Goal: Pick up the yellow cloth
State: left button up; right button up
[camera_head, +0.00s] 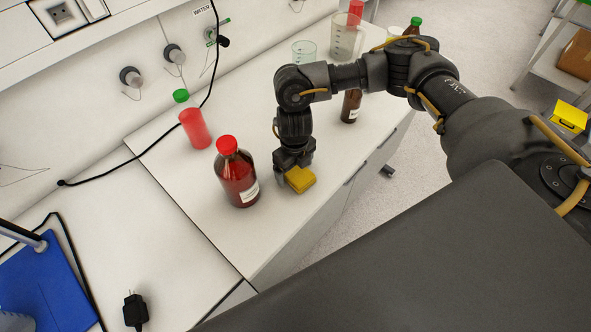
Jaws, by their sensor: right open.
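The yellow cloth (301,180) is a small folded block at the front part of the white bench. My right gripper (291,182) is directly over and beside the cloth, pointing down. Its fingers are mostly hidden by the wrist and the cloth, and I cannot tell whether they touch it. The gripper is open. My left gripper is not in the picture.
A dark red bottle with a red cap (238,180) stands close left of the gripper. A brown bottle (351,106) and clear beakers (346,38) stand farther along the bench (190,190).

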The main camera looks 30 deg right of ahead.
jog(key=shift+f, duration=0.15)
jog(key=c, duration=1.1)
jog(key=shift+o, duration=0.2)
